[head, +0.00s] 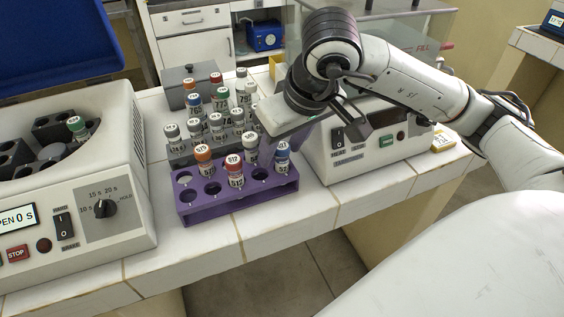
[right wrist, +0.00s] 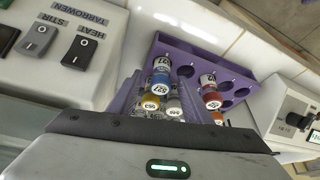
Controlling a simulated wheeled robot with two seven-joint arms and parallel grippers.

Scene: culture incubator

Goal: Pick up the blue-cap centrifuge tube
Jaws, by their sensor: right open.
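A blue-cap centrifuge tube (head: 282,155) stands upright at the right end of the purple rack (head: 240,205). In the right wrist view, a blue-cap tube (right wrist: 161,83) shows in front of my gripper, beside the purple rack's holes (right wrist: 212,60). My right gripper (head: 283,132) is open, just above and behind the front blue-cap tube. Its fingers are partly hidden, and whether they touch the tube cannot be told. My left gripper is not in view.
Orange-cap (head: 204,160), red-cap (head: 235,170) and white-cap (head: 250,148) tubes share the purple rack. A grey rack (head: 182,155) with several tubes stands behind. A centrifuge (head: 110,205) is at left and a heater-stirrer (head: 365,170) at right. The bench front edge is clear.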

